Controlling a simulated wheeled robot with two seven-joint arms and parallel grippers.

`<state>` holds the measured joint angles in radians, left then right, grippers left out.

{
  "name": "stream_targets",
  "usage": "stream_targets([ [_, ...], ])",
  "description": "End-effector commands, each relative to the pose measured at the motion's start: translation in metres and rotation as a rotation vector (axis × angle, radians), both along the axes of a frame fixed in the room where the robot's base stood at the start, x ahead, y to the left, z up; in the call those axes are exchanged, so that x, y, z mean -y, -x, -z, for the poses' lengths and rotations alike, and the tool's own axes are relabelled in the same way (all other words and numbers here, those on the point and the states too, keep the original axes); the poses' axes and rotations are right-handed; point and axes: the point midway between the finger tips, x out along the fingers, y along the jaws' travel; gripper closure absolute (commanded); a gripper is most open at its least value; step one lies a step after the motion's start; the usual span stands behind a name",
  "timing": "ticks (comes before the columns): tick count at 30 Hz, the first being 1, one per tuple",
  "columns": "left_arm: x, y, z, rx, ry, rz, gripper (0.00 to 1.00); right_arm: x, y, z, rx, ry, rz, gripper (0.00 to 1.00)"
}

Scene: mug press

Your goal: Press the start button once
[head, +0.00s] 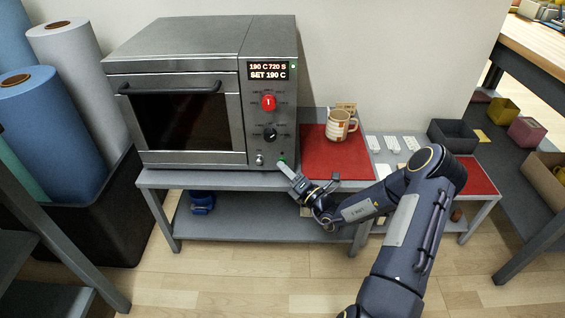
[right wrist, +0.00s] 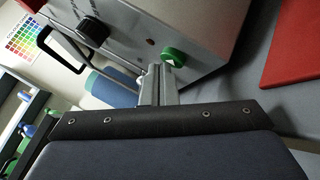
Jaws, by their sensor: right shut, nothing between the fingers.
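The press oven (head: 195,90) is a grey steel box with a dark door window, standing on a grey bench. Its green button (head: 282,158) is at the bottom right of the front panel; it shows as a green round knob in the right wrist view (right wrist: 173,56). My right gripper (head: 282,168) is shut and empty, its fingertips just below the button in the head view. In the right wrist view the closed fingertips (right wrist: 160,70) are close beside the button; I cannot tell whether they touch. My left gripper is not in view.
The display (head: 268,71) reads "190 C 720 S, SET 190 C", with a green light beside it. A red knob (head: 268,102), a black knob (head: 270,134) and a small silver knob (head: 259,160) share the panel. A striped mug (head: 341,125) stands on a red mat (head: 320,155) to the right.

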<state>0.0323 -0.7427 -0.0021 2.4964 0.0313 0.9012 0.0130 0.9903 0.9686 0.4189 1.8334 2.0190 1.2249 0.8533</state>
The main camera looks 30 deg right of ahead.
Motion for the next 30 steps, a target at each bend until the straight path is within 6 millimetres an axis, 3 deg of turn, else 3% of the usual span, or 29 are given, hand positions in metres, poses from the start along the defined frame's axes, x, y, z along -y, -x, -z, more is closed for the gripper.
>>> stream_targets([
  [2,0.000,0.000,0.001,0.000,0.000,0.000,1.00,0.006,-0.005,-0.002,0.008,0.011,0.015,1.00],
  [22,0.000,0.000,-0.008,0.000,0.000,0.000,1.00,-0.001,0.011,0.004,0.000,0.007,0.014,1.00],
  [30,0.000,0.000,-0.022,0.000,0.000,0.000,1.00,-0.015,0.032,0.000,0.003,0.005,0.011,1.00],
])
